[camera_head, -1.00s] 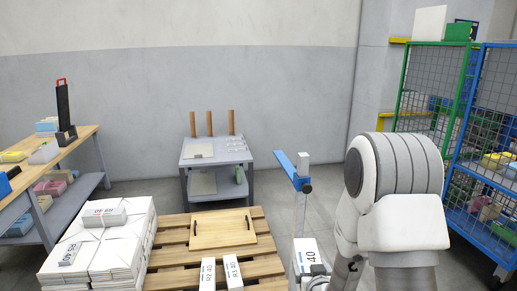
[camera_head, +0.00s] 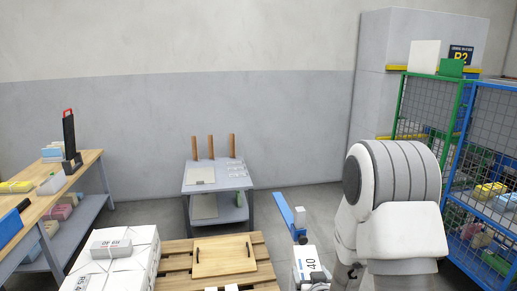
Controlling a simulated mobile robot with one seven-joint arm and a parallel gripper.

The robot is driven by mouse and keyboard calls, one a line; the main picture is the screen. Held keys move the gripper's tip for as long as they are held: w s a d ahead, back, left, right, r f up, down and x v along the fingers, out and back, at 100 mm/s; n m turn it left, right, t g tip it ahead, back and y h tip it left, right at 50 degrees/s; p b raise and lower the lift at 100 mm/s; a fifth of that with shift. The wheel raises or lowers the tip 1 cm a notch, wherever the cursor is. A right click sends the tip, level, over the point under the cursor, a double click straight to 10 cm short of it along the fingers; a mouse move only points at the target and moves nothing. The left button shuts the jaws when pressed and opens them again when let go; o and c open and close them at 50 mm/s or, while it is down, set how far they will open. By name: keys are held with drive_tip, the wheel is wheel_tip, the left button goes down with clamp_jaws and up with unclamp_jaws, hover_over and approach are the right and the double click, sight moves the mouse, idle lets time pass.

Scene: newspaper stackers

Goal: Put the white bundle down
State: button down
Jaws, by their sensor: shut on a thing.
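A white bundle (camera_head: 307,263) with a blue stripe and the number 40 is at the bottom of the picture, right of centre. My gripper (camera_head: 321,286) is at its lower right and is shut on it; the fingers are mostly hidden or cut off by the lower edge. The bundle shows right of the wooden pallet (camera_head: 176,252). What lies under it is not visible. The tops of two other white bundles (camera_head: 232,288) just show at the bottom edge, on the pallet.
A wrapped white stack (camera_head: 140,262) with a small bundle (camera_head: 111,243) on top stands on the pallet's left. A board with handles (camera_head: 224,256) lies on the pallet. Behind are a grey table (camera_head: 215,186) and a blue bar (camera_head: 283,209). A workbench (camera_head: 82,168) is left; mesh cages (camera_head: 489,122) are right.

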sight(309, 275)
wheel_tip(309, 275, up, 10)
drive_tip(key=p, duration=0.8)
drive_tip(key=shift+w+r+p, duration=0.1)
drive_tip(key=shift+p, duration=0.25)
drive_tip(key=f, duration=0.2)
drive_tip(key=s+f, duration=0.1)
drive_tip(key=f, duration=0.2)
drive_tip(key=shift+s+f, duration=0.15)
drive_tip(key=shift+s, duration=0.05)
drive_tip(key=shift+a+f, duration=0.15)
drive_tip(key=shift+a, duration=0.05)
